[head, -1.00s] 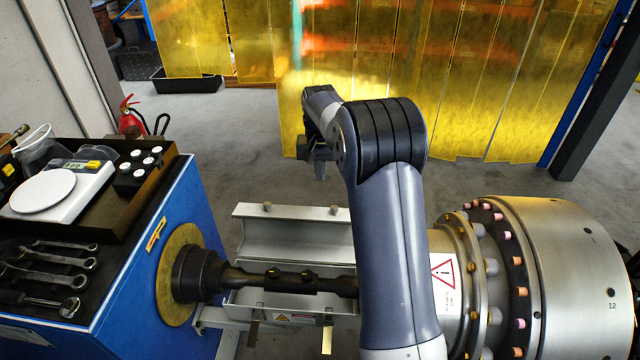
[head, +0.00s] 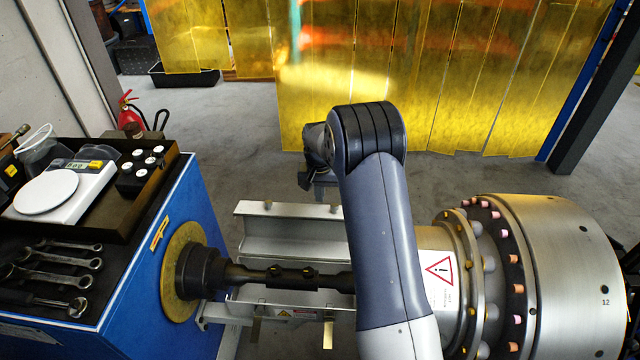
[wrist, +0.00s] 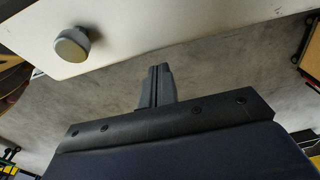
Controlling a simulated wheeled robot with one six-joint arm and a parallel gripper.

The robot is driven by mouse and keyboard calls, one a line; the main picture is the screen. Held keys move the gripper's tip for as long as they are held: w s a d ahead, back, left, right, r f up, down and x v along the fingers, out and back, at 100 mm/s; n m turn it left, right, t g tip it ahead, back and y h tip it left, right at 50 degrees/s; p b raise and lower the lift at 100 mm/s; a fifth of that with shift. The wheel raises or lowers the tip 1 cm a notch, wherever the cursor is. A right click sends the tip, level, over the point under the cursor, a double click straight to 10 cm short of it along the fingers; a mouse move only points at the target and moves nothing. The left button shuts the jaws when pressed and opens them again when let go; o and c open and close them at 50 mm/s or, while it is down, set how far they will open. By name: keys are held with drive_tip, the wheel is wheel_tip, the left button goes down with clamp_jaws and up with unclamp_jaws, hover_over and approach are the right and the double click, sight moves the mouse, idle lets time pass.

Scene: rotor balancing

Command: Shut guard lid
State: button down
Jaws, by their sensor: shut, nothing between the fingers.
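The guard lid (head: 275,228) is a silver metal channel standing open behind the dark shaft (head: 285,276). Two small knobs stand on its top edge. In the wrist view a pale lid panel (wrist: 120,25) with a round grey knob (wrist: 71,46) fills the upper left. My gripper (wrist: 158,70) is shut and empty, below that panel in the picture and apart from it, with grey floor behind. In the head view my gripper (head: 320,186) is on the far side of the lid, near the right-hand knob. My arm hides the lid's right end, and the fingertips are hard to make out there.
A blue machine housing (head: 150,255) with a tray, scale and wrenches stands at left. A large steel rotor drum (head: 565,275) with a warning-labelled collar is at right. Yellow strip curtains (head: 400,70) hang behind. The floor between curtains and lid is clear.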

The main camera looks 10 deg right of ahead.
drive_tip(key=shift+s+a+r, duration=0.15)
drive_tip(key=shift+s+a, duration=0.05)
drive_tip(key=shift+s, duration=0.4)
